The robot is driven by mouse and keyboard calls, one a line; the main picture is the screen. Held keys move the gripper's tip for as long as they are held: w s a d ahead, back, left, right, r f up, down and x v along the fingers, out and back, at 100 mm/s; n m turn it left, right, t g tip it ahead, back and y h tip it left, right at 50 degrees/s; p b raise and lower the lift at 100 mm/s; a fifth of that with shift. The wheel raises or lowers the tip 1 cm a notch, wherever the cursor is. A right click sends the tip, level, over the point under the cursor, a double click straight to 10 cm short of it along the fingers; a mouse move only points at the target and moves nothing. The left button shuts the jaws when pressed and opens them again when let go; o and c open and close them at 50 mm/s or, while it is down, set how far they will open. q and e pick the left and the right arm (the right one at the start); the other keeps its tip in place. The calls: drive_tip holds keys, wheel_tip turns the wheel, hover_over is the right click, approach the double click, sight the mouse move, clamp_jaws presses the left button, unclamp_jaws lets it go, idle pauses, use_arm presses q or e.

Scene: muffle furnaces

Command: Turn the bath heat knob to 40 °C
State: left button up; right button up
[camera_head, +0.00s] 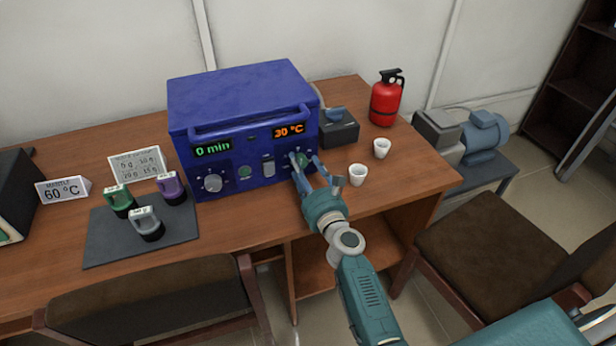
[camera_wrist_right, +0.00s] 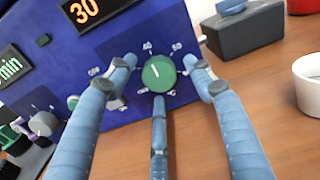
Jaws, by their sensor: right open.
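The blue bath unit (camera_head: 245,110) stands on the wooden desk, with an orange display (camera_head: 289,131) reading 30 °C and a green one (camera_head: 212,147) reading 0 min. In the right wrist view the green heat knob (camera_wrist_right: 158,73) sits below the orange display. Its white mark points up and slightly left, short of the 40 label. My right gripper (camera_head: 304,163) is open at the unit's front. In the wrist view its three blue fingers spread around the knob, left, right and below, with visible gaps; contact cannot be made out.
A silver knob (camera_head: 213,183) is on the panel's left. Two white cups (camera_head: 358,174) (camera_head: 382,148) stand right of my gripper. A dark box (camera_head: 338,128) and a red extinguisher (camera_head: 386,98) stand behind. Handled weights rest on a grey mat (camera_head: 105,250) at left.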

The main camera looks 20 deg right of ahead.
drive_tip(key=s, duration=1.1)
drive_tip(key=shift+s+d, duration=0.2)
drive_tip(key=shift+s, duration=0.1)
